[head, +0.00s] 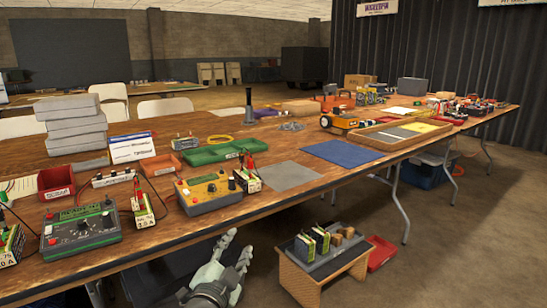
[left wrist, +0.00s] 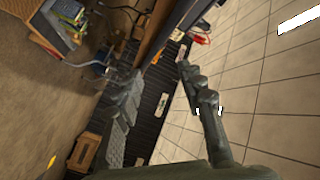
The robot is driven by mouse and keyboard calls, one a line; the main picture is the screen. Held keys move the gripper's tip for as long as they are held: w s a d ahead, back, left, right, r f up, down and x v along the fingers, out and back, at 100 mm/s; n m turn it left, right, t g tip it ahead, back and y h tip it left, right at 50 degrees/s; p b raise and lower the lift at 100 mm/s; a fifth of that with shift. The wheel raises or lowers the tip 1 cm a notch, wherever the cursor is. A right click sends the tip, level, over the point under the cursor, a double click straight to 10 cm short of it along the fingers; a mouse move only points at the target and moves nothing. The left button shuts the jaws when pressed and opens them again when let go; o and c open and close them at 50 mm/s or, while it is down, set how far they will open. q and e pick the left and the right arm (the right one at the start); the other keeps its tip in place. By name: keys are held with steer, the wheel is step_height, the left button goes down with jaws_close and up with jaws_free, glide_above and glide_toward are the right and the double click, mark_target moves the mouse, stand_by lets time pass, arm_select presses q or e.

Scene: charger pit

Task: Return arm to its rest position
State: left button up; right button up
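My left gripper (head: 238,246) is low in the head view, in front of the long table's near edge and left of a small wooden stand. Its two fingers are spread apart, with nothing between them. The left wrist view also shows the left gripper (left wrist: 160,72) open and empty, its fingers apart with table and ceiling behind. My right gripper is in neither view.
The long wooden table (head: 330,181) runs across the head view. A yellow charger (head: 208,192) and a green charger (head: 80,228) lie near its front edge. The small stand (head: 316,285) holds several battery packs. A red bin (head: 381,252) sits on the floor beside it.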

arm_select(q)
steer(key=s+a+f+n+g+y, duration=0.1)
steer(key=s+a+f+n+g, duration=0.1)
steer(key=s+a+f, duration=0.4)
steer(key=s+a+f+n+g+y, duration=0.2)
steer(key=s+f+n+g, duration=0.1)
steer(key=f, duration=0.4)
steer(key=s+a+f+n+g+y, duration=0.1)
steer(key=s+a+f+n+g, duration=0.1)
steer(key=s+a+f, duration=0.4)
steer(key=s+a+f+n+g, duration=0.1)
steer(key=s+a+f+g, duration=0.1)
steer(key=s+f, duration=0.3)
steer(key=s+a+f+n+g, duration=0.2)
steer(key=s+f+g, duration=0.3)
steer(key=s, duration=0.8)
steer(key=shift+s+a+f+n+y, duration=0.3)
steer(key=shift+s+f+y, duration=0.1)
steer(key=shift+f, duration=0.25)
steer(key=shift+d, duration=0.1)
steer(key=shift+c, duration=0.6)
